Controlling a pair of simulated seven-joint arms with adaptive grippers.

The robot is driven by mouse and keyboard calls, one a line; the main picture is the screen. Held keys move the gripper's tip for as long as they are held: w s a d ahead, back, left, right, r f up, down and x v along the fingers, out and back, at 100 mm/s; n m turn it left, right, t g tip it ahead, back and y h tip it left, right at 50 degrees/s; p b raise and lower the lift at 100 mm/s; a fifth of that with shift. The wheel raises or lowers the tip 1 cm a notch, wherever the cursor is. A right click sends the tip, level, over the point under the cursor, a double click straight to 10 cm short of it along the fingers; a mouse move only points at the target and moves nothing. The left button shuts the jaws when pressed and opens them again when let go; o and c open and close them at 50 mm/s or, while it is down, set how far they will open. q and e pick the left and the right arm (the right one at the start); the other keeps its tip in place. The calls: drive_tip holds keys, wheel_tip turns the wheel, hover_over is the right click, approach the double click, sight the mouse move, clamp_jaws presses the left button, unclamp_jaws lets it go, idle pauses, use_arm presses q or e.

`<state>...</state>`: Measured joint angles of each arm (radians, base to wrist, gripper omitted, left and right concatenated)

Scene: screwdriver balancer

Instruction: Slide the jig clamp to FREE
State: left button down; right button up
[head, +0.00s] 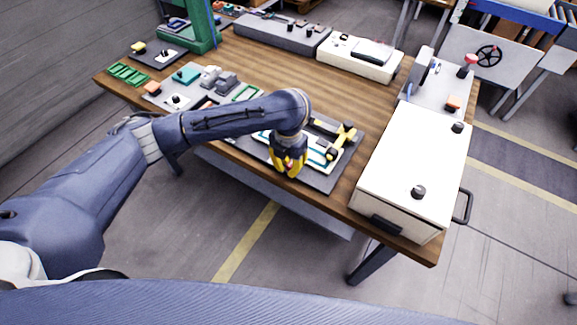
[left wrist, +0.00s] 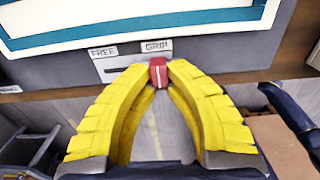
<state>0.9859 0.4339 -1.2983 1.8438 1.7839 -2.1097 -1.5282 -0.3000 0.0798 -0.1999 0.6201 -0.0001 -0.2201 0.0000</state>
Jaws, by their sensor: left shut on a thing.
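The jig (head: 318,183) is a dark plate at the table's front edge with a white and teal frame on it; the plate also fills the top of the left wrist view (left wrist: 220,47). Its clamp slider has a small red knob (left wrist: 158,73) with a white line. A FREE label (left wrist: 103,52) is on the left and a GRIP label (left wrist: 157,46) on the right, with the knob below GRIP. My left gripper (head: 289,172) has yellow fingers shut on the red knob. The fingers hide the knob in the head view. My right gripper is not in view.
A white cabinet (head: 412,165) with black knobs stands right of the jig. A yellow toggle-like handle (head: 341,141) rises from the jig's right side. Small parts and panels (head: 190,85) lie on the left. The table's middle (head: 300,75) is bare wood.

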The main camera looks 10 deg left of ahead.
sight(271, 162)
use_arm(q)
drive_tip(key=shift+w+a, duration=0.4)
drive_tip(key=shift+a, duration=0.6)
drive_tip(key=shift+w+a, duration=0.45)
drive_tip(key=shift+a, duration=0.5)
drive_tip(key=shift+w+a, duration=0.4)
drive_tip(key=shift+a, duration=0.6)
drive_tip(key=c, duration=1.5)
unclamp_jaws()
drive_tip(key=shift+a, duration=0.1)
drive_tip(key=shift+o, duration=0.7)
drive_tip(key=shift+r, duration=0.3)
wheel_tip(271, 162, up, 11)
drive_tip(key=shift+r, duration=0.2)
